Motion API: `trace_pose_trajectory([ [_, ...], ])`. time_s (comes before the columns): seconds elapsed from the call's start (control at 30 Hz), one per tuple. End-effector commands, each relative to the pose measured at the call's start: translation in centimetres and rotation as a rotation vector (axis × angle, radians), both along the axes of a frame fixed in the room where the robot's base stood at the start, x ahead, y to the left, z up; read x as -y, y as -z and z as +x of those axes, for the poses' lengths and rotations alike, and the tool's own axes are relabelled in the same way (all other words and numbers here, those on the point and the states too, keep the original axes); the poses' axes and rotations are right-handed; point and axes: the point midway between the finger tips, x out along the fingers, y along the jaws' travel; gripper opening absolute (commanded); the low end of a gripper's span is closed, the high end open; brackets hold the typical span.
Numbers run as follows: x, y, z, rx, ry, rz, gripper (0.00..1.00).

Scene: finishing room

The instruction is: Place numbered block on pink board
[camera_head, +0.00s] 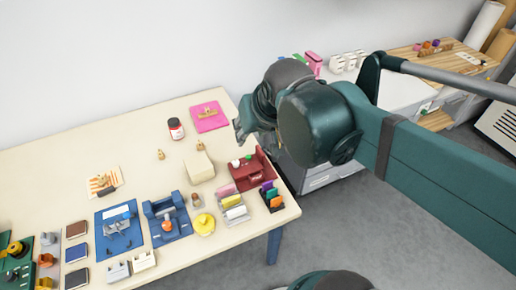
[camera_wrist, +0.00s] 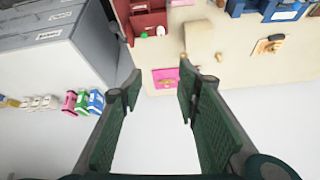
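The pink board (camera_head: 208,124) lies flat near the back right of the cream table, with a small tan and dark object (camera_head: 208,111) on it. In the wrist view the pink board (camera_wrist: 158,73) shows between my fingertips, beyond them. My gripper (camera_wrist: 160,78) is open with nothing between its fingers. In the head view my gripper (camera_head: 241,127) hangs near the table's right edge, right of the board. No number can be read on any block.
A red-capped jar (camera_head: 176,129) stands left of the board. A dark red holder (camera_head: 252,170), a colored file rack (camera_head: 271,196) and a yellow round item (camera_head: 204,224) crowd the table's right end. Blue trays (camera_head: 118,236) stand at front. Bare table (camera_head: 120,150) lies at back left.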

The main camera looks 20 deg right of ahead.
Motion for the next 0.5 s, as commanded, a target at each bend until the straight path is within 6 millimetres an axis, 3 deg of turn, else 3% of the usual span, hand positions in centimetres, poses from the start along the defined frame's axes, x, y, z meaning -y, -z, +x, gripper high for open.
trace_pose_trajectory([
  [0.2,0.0,1.9,-3.1,0.035,-0.072,-0.048,0.33],
  [0.5,0.0,3.0,-4.6,0.053,-0.112,-0.077,0.33],
])
